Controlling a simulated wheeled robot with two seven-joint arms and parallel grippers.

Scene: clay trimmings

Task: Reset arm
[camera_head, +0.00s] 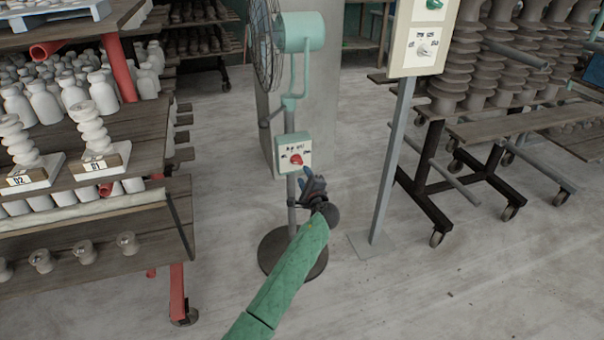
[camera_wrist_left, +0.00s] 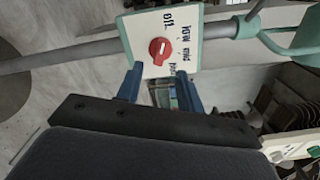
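My left gripper (camera_head: 313,183) is at the end of my green-sleeved arm, just below and right of the fan's control box (camera_head: 309,143). In the left wrist view its two blue fingers (camera_wrist_left: 160,88) are spread apart with nothing held between them. The pale box panel (camera_wrist_left: 185,25) is beyond the fingertips. Its red knob (camera_head: 296,160) also shows in the left wrist view (camera_wrist_left: 160,50), clear of the fingers. Some dial labels are readable there, including "off". My right gripper is in neither view.
The green fan (camera_head: 301,32) stands on a round dark base (camera_head: 275,250). A grey post with a switch panel (camera_head: 420,45) is to its right. Wooden shelves with clay pieces (camera_head: 100,225) stand left; wheeled racks (camera_head: 530,130) stand right. The front floor is clear.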

